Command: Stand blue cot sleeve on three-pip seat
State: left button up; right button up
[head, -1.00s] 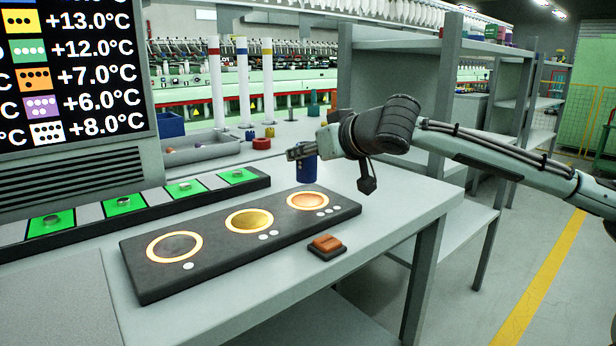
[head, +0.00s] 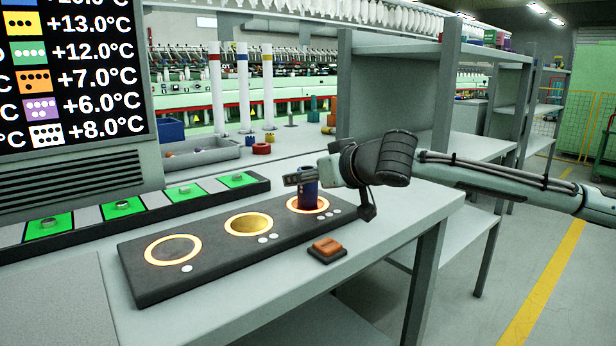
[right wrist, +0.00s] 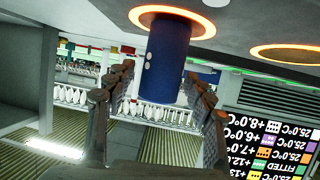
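The blue cot sleeve (head: 309,192) stands upright at the three-pip seat (head: 322,206), the glowing ring at the right end of the dark block. In the right wrist view, which is upside down, the sleeve (right wrist: 168,60) shows white dots on its side, and its base meets the glowing ring (right wrist: 150,10). My right gripper (head: 302,178) is around the sleeve's upper part. In the wrist view its fingers (right wrist: 160,72) are spread on either side, with a visible gap at the left finger. My left gripper is not in view.
The dark block (head: 200,262) also has a one-pip seat (head: 172,249) and a two-pip seat (head: 248,224). An orange button (head: 327,246) sits in front. Green pads (head: 122,205) line a strip behind.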

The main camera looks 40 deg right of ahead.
jog(key=shift+r, duration=0.1)
jog(key=shift+s+r, duration=0.1)
jog(key=v, duration=0.2)
jog(key=shift+s+d+r, duration=0.1)
jog(key=shift+s, duration=0.25)
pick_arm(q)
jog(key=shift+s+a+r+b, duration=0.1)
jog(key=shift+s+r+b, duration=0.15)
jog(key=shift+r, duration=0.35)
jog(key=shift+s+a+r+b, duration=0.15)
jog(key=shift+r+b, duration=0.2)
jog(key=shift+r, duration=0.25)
pick_arm(e)
jog(key=v, duration=0.9)
